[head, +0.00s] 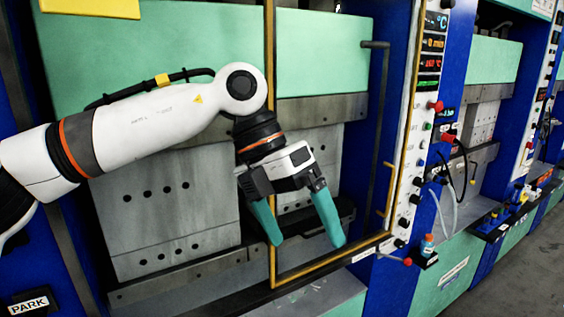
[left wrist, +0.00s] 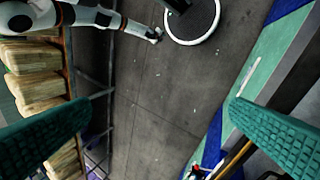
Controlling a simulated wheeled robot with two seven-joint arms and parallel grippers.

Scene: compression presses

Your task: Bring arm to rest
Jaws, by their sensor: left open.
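My left gripper (head: 306,240) has two green fingers spread wide and pointing down, with nothing between them. It hangs in front of the press (head: 190,200), near the yellow-edged frame (head: 330,262). In the left wrist view the green fingers (left wrist: 160,135) stand far apart, one at each side, with floor between. A white arm, which looks like my right one, reaches across the top left of that view. Its small end (left wrist: 155,35) is too small to tell open from shut.
A control panel (head: 428,70) with displays and knobs stands right of the press. A red knob (head: 407,261) juts out near its foot. The left wrist view shows beige stacked packs (left wrist: 30,70) on a rack at left and clear grey floor (left wrist: 150,100) in the middle.

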